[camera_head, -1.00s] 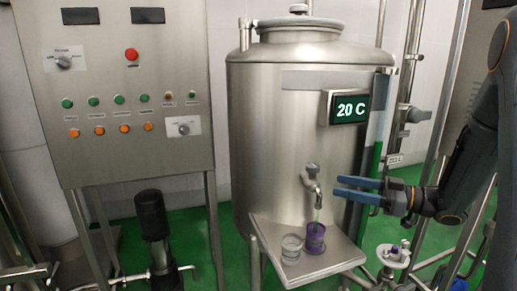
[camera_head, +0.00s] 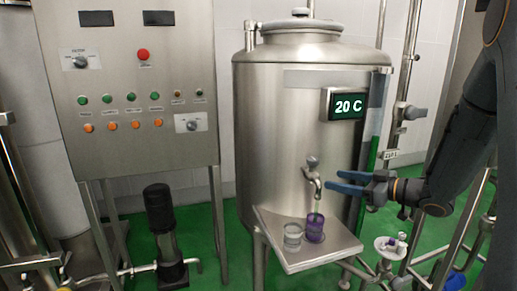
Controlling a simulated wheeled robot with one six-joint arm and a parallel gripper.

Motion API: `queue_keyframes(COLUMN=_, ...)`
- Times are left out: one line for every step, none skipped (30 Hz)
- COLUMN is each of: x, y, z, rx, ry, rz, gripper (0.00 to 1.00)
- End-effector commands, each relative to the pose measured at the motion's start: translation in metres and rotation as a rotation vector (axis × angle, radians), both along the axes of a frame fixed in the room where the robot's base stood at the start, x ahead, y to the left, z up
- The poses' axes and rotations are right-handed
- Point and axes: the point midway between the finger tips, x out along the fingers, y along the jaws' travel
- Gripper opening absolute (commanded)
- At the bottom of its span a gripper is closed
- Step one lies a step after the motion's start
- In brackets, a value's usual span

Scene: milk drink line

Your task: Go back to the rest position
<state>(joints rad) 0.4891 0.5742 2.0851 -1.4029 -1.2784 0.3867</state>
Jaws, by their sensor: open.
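My gripper (camera_head: 340,181) has blue fingers and is open and empty. It is to the right of the tap (camera_head: 312,177) on the steel tank, apart from it. My dark arm reaches in from the right edge. A purple cup (camera_head: 315,229) stands upright under the tap on the steel shelf (camera_head: 318,259). A thin pale green streak shows between the spout and the purple cup. A clear or grey cup (camera_head: 292,238) stands just left of the purple cup. What is inside the cups is too small to tell.
The steel tank (camera_head: 275,130) bears a display (camera_head: 347,104) reading 20 C. A control panel (camera_head: 125,100) with buttons and knobs stands at the left. A black pump (camera_head: 165,232) is on the green floor below. Pipes and a small white valve fitting (camera_head: 391,245) are at the lower right.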

Motion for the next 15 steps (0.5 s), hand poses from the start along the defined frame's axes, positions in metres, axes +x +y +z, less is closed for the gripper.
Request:
queue_keyframes(x=0.005, y=0.002, z=-0.001, rx=-0.026, ry=0.01, rz=-0.037, gripper=0.53)
queue_keyframes(x=0.009, y=0.002, z=-0.002, rx=-0.044, ry=0.018, rz=-0.065, gripper=0.53)
queue_keyframes(x=0.014, y=0.002, z=-0.004, rx=-0.069, ry=0.031, rz=-0.105, gripper=0.53)
queue_keyframes(x=0.017, y=0.001, z=-0.006, rx=-0.089, ry=0.044, rz=-0.141, gripper=0.53)
queue_keyframes(x=0.02, y=0.0, z=-0.007, rx=-0.112, ry=0.057, rz=-0.178, gripper=0.53)
queue_keyframes(x=0.022, y=-0.002, z=-0.011, rx=-0.143, ry=0.083, rz=-0.23, gripper=0.53)
queue_keyframes(x=0.023, y=-0.004, z=-0.013, rx=-0.167, ry=0.104, rz=-0.273, gripper=0.53)
queue_keyframes(x=0.023, y=-0.006, z=-0.016, rx=-0.192, ry=0.13, rz=-0.316, gripper=0.53)
queue_keyframes(x=0.021, y=-0.009, z=-0.021, rx=-0.224, ry=0.17, rz=-0.374, gripper=0.53)
queue_keyframes(x=0.017, y=-0.011, z=-0.025, rx=-0.248, ry=0.203, rz=-0.417, gripper=0.53)
queue_keyframes(x=0.012, y=-0.013, z=-0.03, rx=-0.269, ry=0.238, rz=-0.456, gripper=0.53)
queue_keyframes(x=0.004, y=-0.016, z=-0.036, rx=-0.297, ry=0.288, rz=-0.506, gripper=0.53)
queue_keyframes(x=-0.004, y=-0.018, z=-0.04, rx=-0.315, ry=0.33, rz=-0.543, gripper=0.53)
queue_keyframes(x=-0.013, y=-0.018, z=-0.045, rx=-0.334, ry=0.371, rz=-0.576, gripper=0.53)
queue_keyframes(x=-0.028, y=-0.019, z=-0.052, rx=-0.357, ry=0.433, rz=-0.618, gripper=0.53)
